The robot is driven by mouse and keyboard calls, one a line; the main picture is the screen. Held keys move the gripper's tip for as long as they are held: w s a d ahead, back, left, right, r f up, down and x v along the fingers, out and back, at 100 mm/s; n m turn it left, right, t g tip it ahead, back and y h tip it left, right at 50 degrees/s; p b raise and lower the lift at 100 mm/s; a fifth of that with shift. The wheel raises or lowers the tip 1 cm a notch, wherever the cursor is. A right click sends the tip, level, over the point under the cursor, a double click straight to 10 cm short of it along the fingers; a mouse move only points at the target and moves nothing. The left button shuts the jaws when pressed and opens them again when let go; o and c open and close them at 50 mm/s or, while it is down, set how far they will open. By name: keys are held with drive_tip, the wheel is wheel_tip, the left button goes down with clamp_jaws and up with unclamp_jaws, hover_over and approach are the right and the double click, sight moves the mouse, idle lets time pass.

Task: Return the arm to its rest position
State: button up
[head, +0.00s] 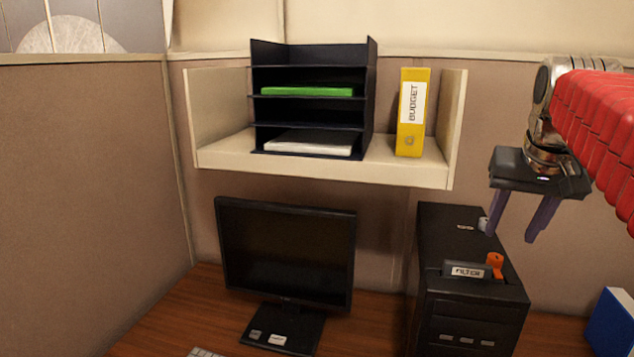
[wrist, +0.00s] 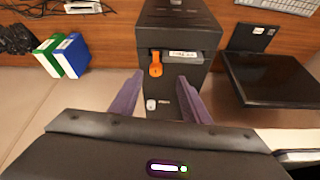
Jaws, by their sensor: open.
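My gripper (head: 522,219) is at the right of the head view, with its two purple fingers pointing down and apart. It is open and empty, above and behind the right side of a black computer tower (head: 468,322). My arm, in a red ribbed sleeve, comes in from the right edge. In the wrist view my gripper (wrist: 158,98) shows its spread fingers at either side of the tower (wrist: 180,30), with nothing between them held. The tower carries an orange tab (head: 495,262) and a part labelled FILTER (head: 467,271).
A monitor (head: 288,253) stands on the wooden desk (head: 183,308) left of the tower. Above it, a wall shelf (head: 320,168) holds a black tray stack (head: 312,58) and a yellow BUDGET binder (head: 412,112). A blue binder (head: 608,325) stands at right. Partition walls enclose the desk.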

drive_tip(key=s+a+f+n, duration=0.2)
drive_tip(key=s+a+f, duration=0.6)
drive_tip(key=f, duration=0.3)
drive_tip(key=s+a+f+n+t+y, duration=0.1)
drive_tip(key=s+a+f+n, duration=0.1)
drive_tip(key=s+a+f, duration=0.7)
drive_tip(key=shift+s+a+f, duration=0.3)
drive_tip(key=shift+s+f, duration=0.25)
drive_tip(key=shift+f, duration=0.3)
